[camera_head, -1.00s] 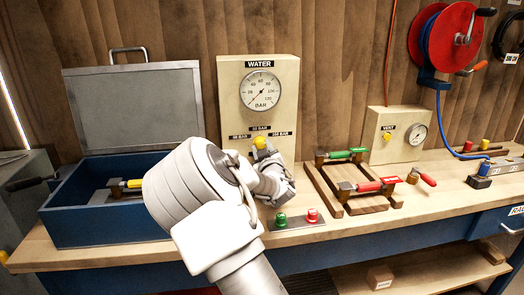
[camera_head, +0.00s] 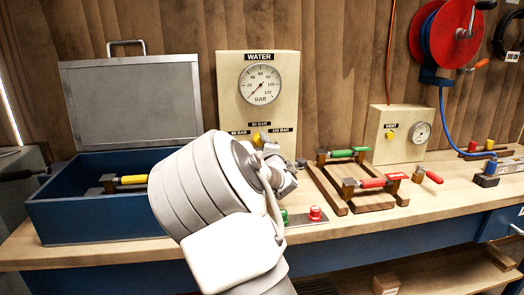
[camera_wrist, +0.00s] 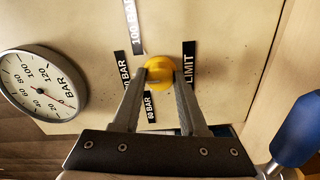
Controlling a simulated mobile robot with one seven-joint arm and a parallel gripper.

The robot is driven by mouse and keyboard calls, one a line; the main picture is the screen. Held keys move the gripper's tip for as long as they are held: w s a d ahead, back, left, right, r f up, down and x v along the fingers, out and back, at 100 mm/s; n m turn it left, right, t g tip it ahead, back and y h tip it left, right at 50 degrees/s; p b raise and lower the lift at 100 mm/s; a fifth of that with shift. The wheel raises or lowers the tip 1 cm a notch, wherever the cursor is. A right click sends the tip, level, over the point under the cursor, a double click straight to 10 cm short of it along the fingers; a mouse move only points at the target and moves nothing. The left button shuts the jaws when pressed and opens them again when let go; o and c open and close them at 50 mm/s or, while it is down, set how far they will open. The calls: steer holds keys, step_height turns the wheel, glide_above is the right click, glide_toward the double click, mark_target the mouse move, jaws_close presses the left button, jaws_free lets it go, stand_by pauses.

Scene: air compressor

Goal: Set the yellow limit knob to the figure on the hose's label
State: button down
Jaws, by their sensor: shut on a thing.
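The yellow limit knob (camera_wrist: 159,70) is on the cream WATER panel (camera_wrist: 225,45), between my two fingertips (camera_wrist: 160,80) in the wrist view. My gripper is shut on it. In the head view the knob (camera_head: 258,138) shows just above my gripper, which my wrist partly hides. Black plates reading 60, 80 and 100 BAR surround the knob, with a LIMIT plate (camera_wrist: 189,62) beside it. I cannot tell which figure the knob points to. A black hose (camera_head: 508,38) hangs at the top right with a small white label (camera_head: 512,57), too small to read.
A round BAR gauge (camera_head: 261,84) sits above the knob. An open blue box (camera_head: 90,220) stands left. Right of the panel are a wooden rack (camera_head: 330,190) with green and red handles, a VENT box (camera_head: 385,148) and a red hose reel (camera_head: 448,38). A red button (camera_head: 315,213) lies in front.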

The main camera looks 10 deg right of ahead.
steer(key=n+b, duration=0.4)
steer(key=n, duration=0.2)
steer(key=shift+f, duration=0.1)
steer(key=n+b, duration=0.3)
steer(key=n, duration=0.2)
steer(key=shift+n+b, duration=0.4)
steer(key=shift+c, duration=2.2)
jaws_free()
steer(key=shift+s+r, duration=0.1)
steer(key=shift+r, duration=0.1)
